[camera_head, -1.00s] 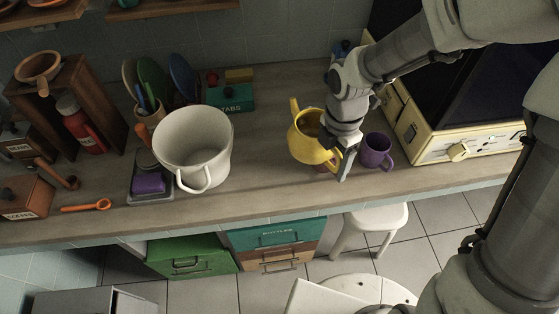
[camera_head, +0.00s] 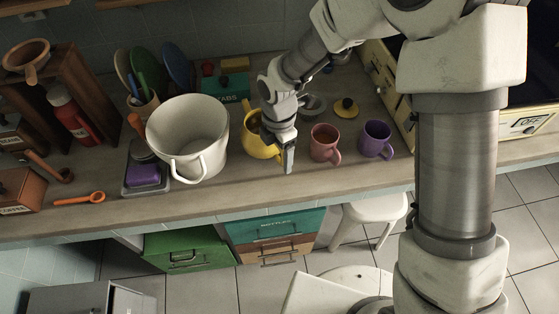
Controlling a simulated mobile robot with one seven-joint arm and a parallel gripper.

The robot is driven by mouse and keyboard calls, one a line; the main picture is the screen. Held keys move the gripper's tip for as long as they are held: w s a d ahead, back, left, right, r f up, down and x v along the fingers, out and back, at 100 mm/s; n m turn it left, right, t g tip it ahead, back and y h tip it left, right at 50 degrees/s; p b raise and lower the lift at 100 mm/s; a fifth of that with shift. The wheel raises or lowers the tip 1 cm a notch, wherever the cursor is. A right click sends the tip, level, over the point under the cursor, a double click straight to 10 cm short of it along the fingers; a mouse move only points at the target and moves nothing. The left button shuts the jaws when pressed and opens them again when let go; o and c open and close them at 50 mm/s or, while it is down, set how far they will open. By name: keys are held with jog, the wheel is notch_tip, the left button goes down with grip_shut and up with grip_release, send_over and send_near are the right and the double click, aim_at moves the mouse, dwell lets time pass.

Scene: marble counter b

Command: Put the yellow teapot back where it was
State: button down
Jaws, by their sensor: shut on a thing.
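The yellow teapot (camera_head: 257,143) is on the counter just right of the big white pot, partly hidden behind my gripper (camera_head: 287,158). My gripper points down at the teapot's right side and is shut on it. The teapot looks upright. I cannot tell whether its base touches the counter. A small yellow lid with a dark knob (camera_head: 346,107) lies on the counter at the back right.
A large white pot (camera_head: 190,120) stands close to the teapot's left. A pink mug (camera_head: 324,143) and a purple mug (camera_head: 376,139) stand to the right. A grey bowl-like thing (camera_head: 312,105) is behind. The counter's front strip (camera_head: 240,185) is clear.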

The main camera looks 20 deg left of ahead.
jog(key=shift+f, duration=1.4)
jog(key=shift+f, duration=0.1)
grip_release()
notch_tip(320, 180, up, 12)
jog(key=shift+w+r+p, duration=0.1)
jog(key=shift+p, duration=0.55)
